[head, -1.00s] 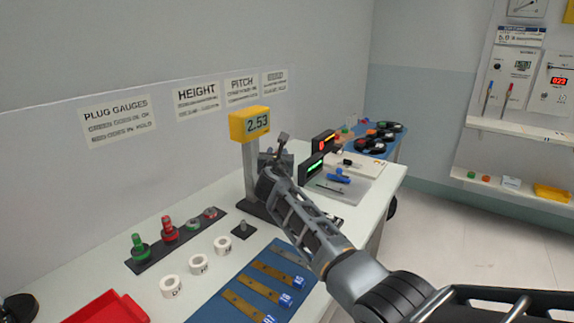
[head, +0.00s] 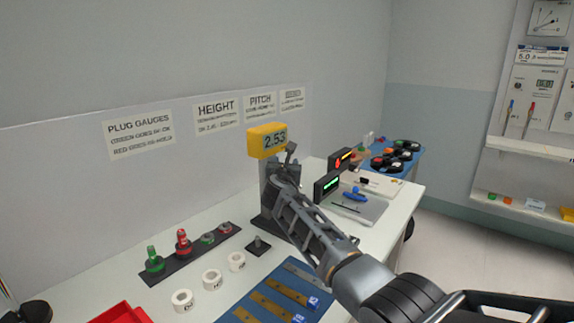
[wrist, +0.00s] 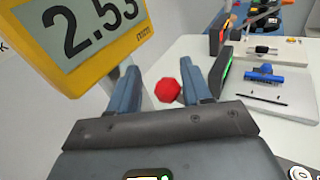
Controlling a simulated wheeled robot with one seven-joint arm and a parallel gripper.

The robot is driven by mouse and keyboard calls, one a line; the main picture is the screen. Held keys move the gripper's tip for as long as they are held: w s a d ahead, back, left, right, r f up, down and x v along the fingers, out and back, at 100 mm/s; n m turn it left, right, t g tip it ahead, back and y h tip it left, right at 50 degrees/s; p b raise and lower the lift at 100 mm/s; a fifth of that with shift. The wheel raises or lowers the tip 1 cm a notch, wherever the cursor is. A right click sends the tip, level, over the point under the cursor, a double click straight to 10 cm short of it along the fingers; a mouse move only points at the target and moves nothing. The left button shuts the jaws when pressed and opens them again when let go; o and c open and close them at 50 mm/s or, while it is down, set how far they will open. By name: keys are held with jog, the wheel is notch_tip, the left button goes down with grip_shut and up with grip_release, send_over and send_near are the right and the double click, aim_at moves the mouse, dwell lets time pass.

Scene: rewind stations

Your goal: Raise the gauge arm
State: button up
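The height gauge stands on the bench, with a yellow display box (head: 268,141) reading 2.53 on a grey column (head: 266,178). The display fills the upper left of the wrist view (wrist: 85,30). My gripper (head: 288,160) is right at the gauge, in front of its column and below the display. In the wrist view the two fingers (wrist: 172,76) are apart. A red knob (wrist: 168,90) shows between them, with a gap on its left side; it is close to the right finger. The gauge arm itself is mostly hidden behind my gripper.
Green and red plug gauges (head: 183,243) stand in a dark rack at left, with white rings (head: 212,279) before it. A blue mat (head: 240,314) holds brass strips. Right of the gauge are a black display unit (head: 327,186) and a grey plate with a blue tool (head: 355,195).

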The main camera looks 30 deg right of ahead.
jog(key=shift+o, duration=0.7)
jog(key=shift+s+f, duration=0.15)
jog(key=shift+f, duration=0.8)
jog(key=r+p+v, duration=0.1)
jog(key=v, duration=0.6)
jog(key=shift+s+a+r, duration=0.2)
jog(key=shift+s, duration=0.05)
jog(key=shift+s+d, duration=0.1)
